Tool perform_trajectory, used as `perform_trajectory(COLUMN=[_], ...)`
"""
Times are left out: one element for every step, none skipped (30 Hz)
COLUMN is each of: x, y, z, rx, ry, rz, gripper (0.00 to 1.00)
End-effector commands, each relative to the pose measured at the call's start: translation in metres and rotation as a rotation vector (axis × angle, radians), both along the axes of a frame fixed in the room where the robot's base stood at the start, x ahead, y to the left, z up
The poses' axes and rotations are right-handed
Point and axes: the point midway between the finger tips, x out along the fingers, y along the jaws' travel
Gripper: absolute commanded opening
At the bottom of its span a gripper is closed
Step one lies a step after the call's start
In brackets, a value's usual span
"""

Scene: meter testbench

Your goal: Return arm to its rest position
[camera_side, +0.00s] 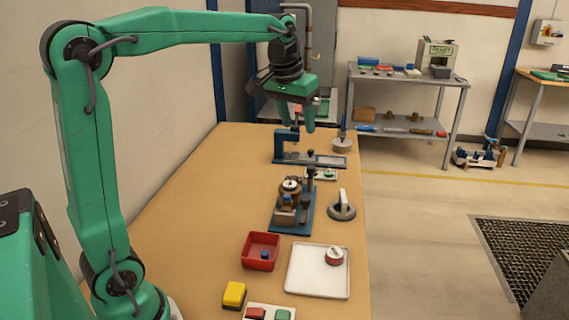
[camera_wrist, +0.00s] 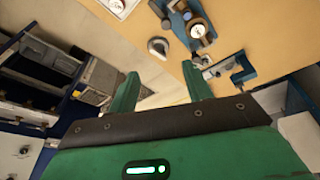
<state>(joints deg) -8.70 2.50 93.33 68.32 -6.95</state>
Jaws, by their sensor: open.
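My gripper (camera_side: 296,117) hangs from my green arm above the far part of the wooden table (camera_side: 190,240), with its fingers pointing down. In the wrist view its two green fingers (camera_wrist: 160,90) stand apart with nothing between them. In the side view the gripper is over or near the blue press-like fixture (camera_side: 281,148); the exact gap in depth is hard to tell. My arm reaches out high across the table's left side.
On the table are a blue-based test stand (camera_side: 302,215), a round grey piece with a handle (camera_side: 342,210), a red bin (camera_side: 247,246), a white tray (camera_side: 305,284), a yellow block (camera_side: 234,294) and a button box (camera_side: 268,312). A shelf (camera_side: 408,78) stands behind.

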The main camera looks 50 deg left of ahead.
Motion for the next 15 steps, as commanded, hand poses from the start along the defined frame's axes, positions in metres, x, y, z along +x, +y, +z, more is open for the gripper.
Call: perform_trajectory(x=[-0.012, -0.018, -0.026, -0.032, -0.039, -0.047, -0.053, -0.059, -0.068, -0.074, -0.08, -0.088, -0.095, -0.101, -0.109], y=[-0.006, -0.008, -0.012, -0.014, -0.017, -0.02, -0.023, -0.025, -0.028, -0.03, -0.032, -0.035, -0.037, -0.039, -0.042], z=[0.002, 0.002, 0.002, 0.002, 0.002, 0.001, 0.0, -0.001, -0.003, -0.004, -0.005, -0.007, -0.009, -0.011, -0.014], rx=[0.003, 0.005, 0.007, 0.009, 0.011, 0.013, 0.015, 0.017, 0.019, 0.021, 0.023, 0.025, 0.026, 0.029, 0.031], ry=[-0.012, -0.017, -0.025, -0.032, -0.038, -0.045, -0.051, -0.057, -0.064, -0.071, -0.077, -0.084, -0.09, -0.097, -0.104], rz=[-0.014, -0.021, -0.03, -0.038, -0.045, -0.056, -0.064, -0.072, -0.082, -0.089, -0.096, -0.106, -0.113, -0.121, -0.131], gripper=[0.5, 0.5, 0.5, 0.5, 0.5, 0.5, 0.5, 0.5, 0.5, 0.5, 0.5, 0.5, 0.5, 0.5, 0.5])
